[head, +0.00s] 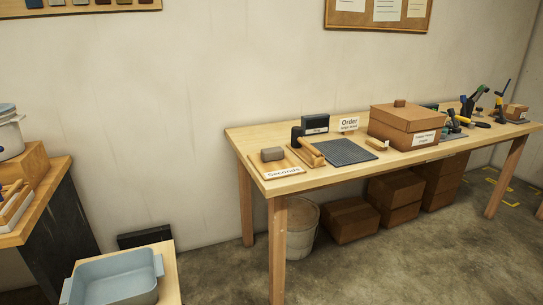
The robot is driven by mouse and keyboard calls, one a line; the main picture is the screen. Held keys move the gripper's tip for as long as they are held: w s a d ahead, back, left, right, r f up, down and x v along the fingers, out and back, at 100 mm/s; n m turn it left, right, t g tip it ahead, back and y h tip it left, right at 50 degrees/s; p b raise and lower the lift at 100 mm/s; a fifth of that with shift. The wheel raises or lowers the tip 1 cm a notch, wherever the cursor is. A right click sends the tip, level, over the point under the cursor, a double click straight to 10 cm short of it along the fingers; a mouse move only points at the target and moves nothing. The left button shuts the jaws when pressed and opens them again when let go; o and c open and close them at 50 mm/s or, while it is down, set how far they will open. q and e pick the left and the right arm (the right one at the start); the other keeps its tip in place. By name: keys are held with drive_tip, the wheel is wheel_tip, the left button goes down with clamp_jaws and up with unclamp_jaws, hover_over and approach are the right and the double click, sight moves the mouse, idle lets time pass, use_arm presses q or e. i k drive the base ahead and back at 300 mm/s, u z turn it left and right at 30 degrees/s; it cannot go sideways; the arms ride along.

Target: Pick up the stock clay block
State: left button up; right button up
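A small grey-brown block (272,154) sits on a light wooden board (277,166) with a "Seconds" label, at the left end of the long wooden table. It looks like clay, but I cannot tell whether it is the stock block. Neither of my grippers is in view.
A blue-grey tub (118,278) stands on a lower stand at front left.

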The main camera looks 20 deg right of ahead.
sight(276, 154)
drive_tip(key=z, duration=2.25)
drive_tip(key=i, duration=4)
drive_tip(key=u, duration=3.7)
